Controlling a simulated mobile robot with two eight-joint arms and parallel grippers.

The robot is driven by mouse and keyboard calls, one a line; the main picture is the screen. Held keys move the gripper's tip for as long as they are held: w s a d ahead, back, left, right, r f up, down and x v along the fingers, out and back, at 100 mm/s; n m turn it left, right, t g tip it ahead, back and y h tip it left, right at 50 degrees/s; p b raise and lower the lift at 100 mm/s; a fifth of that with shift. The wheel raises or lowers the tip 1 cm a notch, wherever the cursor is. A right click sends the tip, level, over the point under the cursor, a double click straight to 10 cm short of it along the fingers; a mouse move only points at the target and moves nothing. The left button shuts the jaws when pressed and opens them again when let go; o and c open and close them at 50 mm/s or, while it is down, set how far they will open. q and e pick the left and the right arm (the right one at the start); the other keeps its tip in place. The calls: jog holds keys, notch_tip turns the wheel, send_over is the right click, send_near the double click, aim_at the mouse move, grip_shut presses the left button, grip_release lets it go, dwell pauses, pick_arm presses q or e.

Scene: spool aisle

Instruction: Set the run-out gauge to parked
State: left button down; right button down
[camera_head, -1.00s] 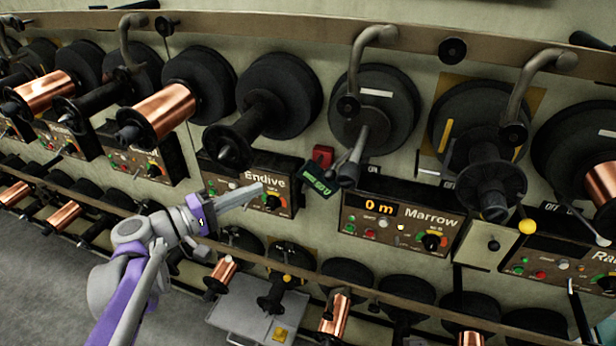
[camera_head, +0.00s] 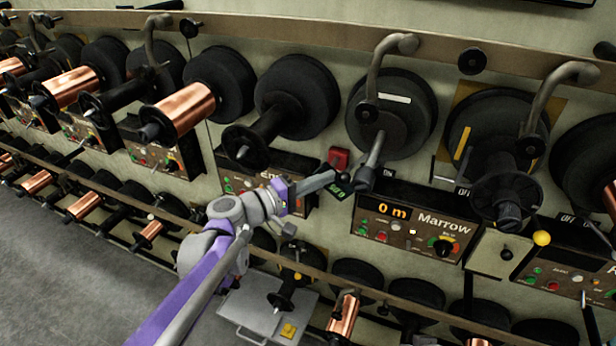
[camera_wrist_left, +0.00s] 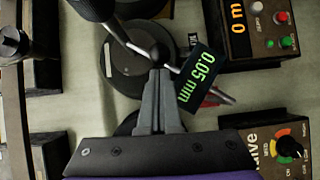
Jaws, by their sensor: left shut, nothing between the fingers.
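The run-out gauge shows in the wrist view as a small black box with a green readout (camera_wrist_left: 195,78) of 0.05 mm. In the head view the readout (camera_head: 337,190) is partly covered by my left gripper (camera_head: 334,180). A black ball knob (camera_wrist_left: 160,55) sits right at the tips of my left gripper (camera_wrist_left: 159,75) in the wrist view; whether they touch I cannot tell. The left fingers are shut with nothing between them. A thin rod runs past the ball in the wrist view. My right gripper is not in view.
The Marrow panel (camera_head: 415,222) reads 0 m, below a large black disc (camera_head: 402,100) with a bent grey arm (camera_head: 376,70). A red block (camera_head: 339,158) is just above the gauge. The Endive spindle (camera_head: 265,135) stands close to the left. Copper spools fill the rack further left.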

pick_arm(q)
jog(key=shift+d, duration=0.25)
pick_arm(e)
jog(key=shift+r, duration=0.1)
